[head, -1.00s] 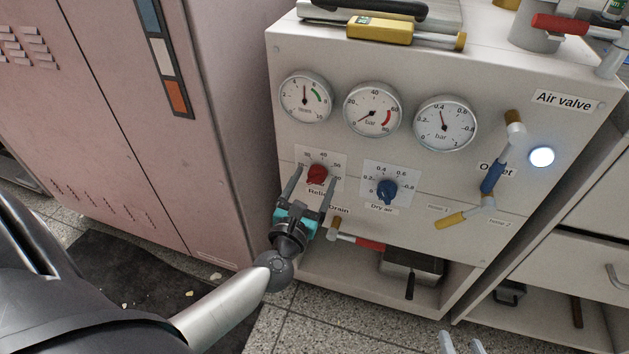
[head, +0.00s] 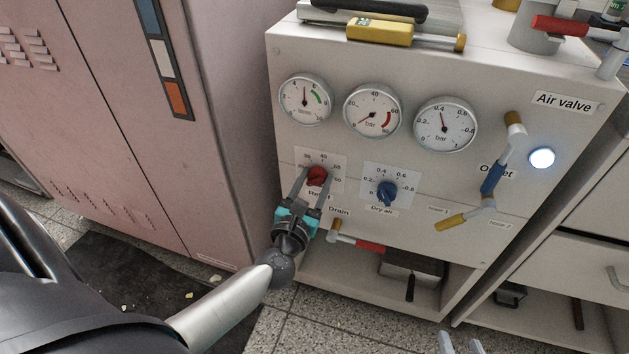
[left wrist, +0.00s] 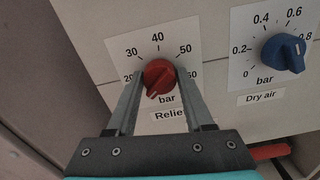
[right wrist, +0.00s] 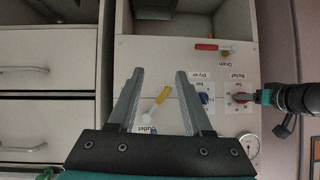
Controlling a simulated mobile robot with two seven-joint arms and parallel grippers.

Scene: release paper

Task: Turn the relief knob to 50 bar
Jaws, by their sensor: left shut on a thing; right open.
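The red relief knob (head: 316,177) sits on a white dial plate on the panel. In the left wrist view the knob (left wrist: 158,78) has scale marks from 20 to 60 around it, and its ridge slants toward the lower left, near the 20 end. My left gripper (head: 315,180) is shut on the knob, one finger on each side. My right gripper (right wrist: 160,75) is open and empty, away from the panel.
The blue dry air knob (head: 387,193) is right of the relief knob. The red-handled drain valve (head: 368,246) is below. The blue outlet handle (head: 492,178) and a yellow handle (head: 450,222) are further right. A pink cabinet (head: 150,130) stands close on the left.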

